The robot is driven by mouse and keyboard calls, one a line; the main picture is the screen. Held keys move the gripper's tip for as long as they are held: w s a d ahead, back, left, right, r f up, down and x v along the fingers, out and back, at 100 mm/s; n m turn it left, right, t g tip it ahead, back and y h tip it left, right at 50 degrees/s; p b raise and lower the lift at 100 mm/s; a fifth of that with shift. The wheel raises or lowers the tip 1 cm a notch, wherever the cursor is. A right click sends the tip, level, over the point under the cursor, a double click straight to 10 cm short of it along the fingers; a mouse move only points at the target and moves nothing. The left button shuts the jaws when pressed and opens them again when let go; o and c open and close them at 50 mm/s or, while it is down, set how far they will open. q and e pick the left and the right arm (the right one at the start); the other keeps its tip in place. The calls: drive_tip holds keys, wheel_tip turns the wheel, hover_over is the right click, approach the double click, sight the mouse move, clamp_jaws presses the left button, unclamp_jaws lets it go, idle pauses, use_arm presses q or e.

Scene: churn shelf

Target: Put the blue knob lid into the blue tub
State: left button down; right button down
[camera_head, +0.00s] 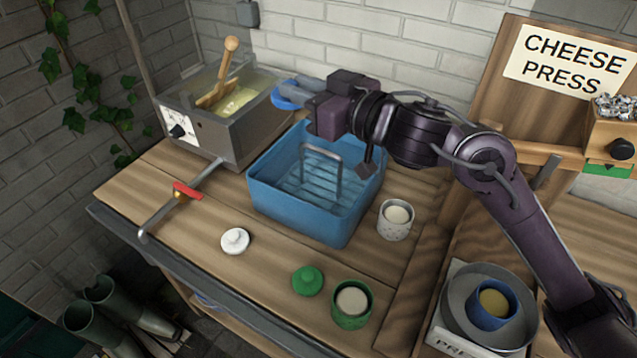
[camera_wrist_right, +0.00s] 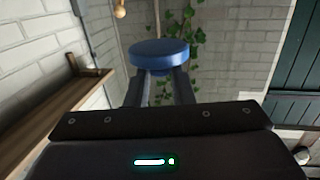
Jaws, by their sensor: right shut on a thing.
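The blue knob lid (camera_head: 284,95) is a round disc held in my right gripper (camera_head: 301,90). It is in the air behind the blue tub, near the metal vat. The blue tub (camera_head: 292,217) is a large open rectangular basin on the wooden counter. A grey wire rack with an upright handle (camera_head: 325,155) stands inside it. My right wrist overhangs its back edge. My left gripper is not in view.
The metal vat (camera_head: 222,135) with a wooden paddle has a red-handled tap pipe (camera_head: 186,190). A white lid (camera_head: 235,241), green lid (camera_head: 308,281), green pot (camera_head: 352,310) and speckled white pot (camera_head: 395,222) stand around the tub. A blue cup (camera_head: 490,315) sits in a grey bowl at right.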

drive_tip(key=shift+w+f, duration=0.15)
drive_tip(key=shift+f, duration=0.05)
wheel_tip(320, 180, down, 19)
drive_tip(key=shift+s+b, duration=0.2)
drive_tip(key=shift+b, duration=0.25)
drive_tip(key=shift+f, duration=0.3)
drive_tip(key=c, duration=1.3)
unclamp_jaws()
drive_tip(key=shift+o, duration=0.2)
